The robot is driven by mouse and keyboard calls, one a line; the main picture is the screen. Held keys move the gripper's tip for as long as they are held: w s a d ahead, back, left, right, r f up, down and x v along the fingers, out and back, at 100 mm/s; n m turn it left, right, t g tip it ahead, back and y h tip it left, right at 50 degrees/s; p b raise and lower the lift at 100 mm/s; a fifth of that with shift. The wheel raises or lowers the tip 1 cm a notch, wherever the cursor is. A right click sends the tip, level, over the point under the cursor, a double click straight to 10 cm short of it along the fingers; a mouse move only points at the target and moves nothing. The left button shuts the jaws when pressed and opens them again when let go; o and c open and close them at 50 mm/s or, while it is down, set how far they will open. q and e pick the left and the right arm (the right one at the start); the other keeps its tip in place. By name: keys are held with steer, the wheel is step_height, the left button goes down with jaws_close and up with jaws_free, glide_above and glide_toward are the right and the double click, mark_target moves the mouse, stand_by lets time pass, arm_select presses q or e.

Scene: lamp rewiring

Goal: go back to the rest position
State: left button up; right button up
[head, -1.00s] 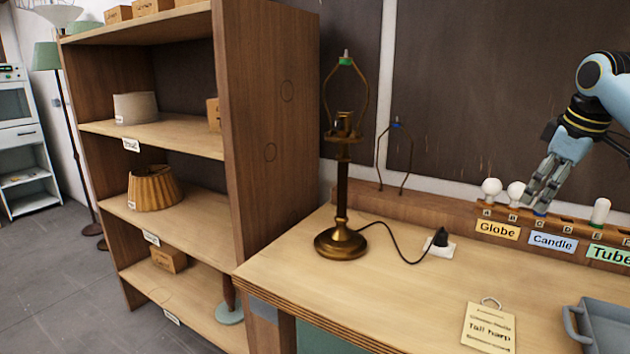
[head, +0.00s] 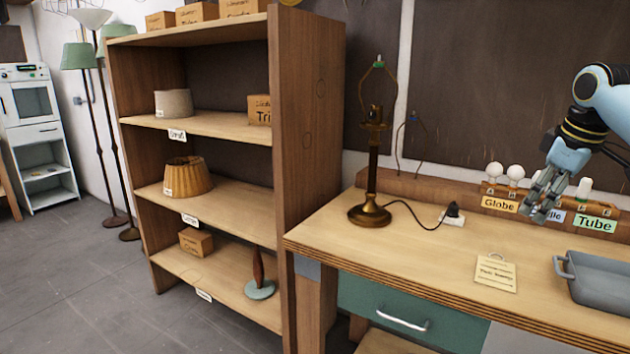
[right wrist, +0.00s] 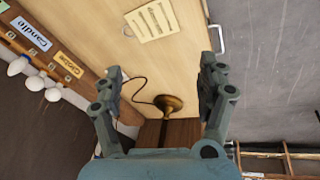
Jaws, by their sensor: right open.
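My right gripper (head: 541,208) hangs from the right above the workbench (head: 420,239), in front of the bulb rack (head: 432,189). In the right wrist view its two fingers (right wrist: 165,80) stand wide apart with nothing between them. The brass lamp (head: 372,165) stands upright on the bench beside the shelf, with a harp frame on top and no shade. Its black cord runs to a plug at the white socket (head: 453,217). The lamp's base also shows beyond the fingers in the right wrist view (right wrist: 168,103). My left gripper is not in view.
The rack bears white bulbs (head: 515,174) and labels Globe (head: 500,205) and Tube (head: 594,223). A note card (head: 495,272) and a grey tray (head: 600,282) lie on the bench. The shelf unit (head: 308,150) holds a pleated shade (head: 188,177) and boxes. The bench's middle is clear.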

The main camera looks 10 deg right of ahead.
steer(key=s+a+f+g+b, duration=0.25)
steer(key=s+f, duration=0.55)
steer(key=f, duration=0.7)
steer(key=s+a+f+m+g+y+b, duration=0.1)
steer(key=s+a+f+b, duration=0.45)
steer(key=f, duration=0.95)
steer(key=s+a+f+g, duration=0.1)
steer(key=s+f+g, duration=0.1)
steer(key=s+f, duration=0.95)
arm_select(q)
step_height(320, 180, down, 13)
steer(key=b, duration=0.4)
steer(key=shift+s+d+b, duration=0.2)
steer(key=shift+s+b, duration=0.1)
steer(key=shift+b, duration=0.1)
arm_select(e)
steer(key=s+a+f+m+t, duration=0.1)
steer(key=s+a+f, duration=0.2)
steer(key=s+f, duration=0.6)
steer(key=s+a+f+m+t, duration=0.1)
steer(key=s+a+f, duration=0.3)
steer(key=s+f, duration=0.5)
steer(key=s+a+f+m+t+h, duration=0.1)
steer(key=s+a+f+m, duration=0.1)
steer(key=s+f, duration=0.8)
steer(key=shift+a, duration=0.75)
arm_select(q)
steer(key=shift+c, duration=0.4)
arm_select(e)
steer(key=shift+c, duration=0.3)
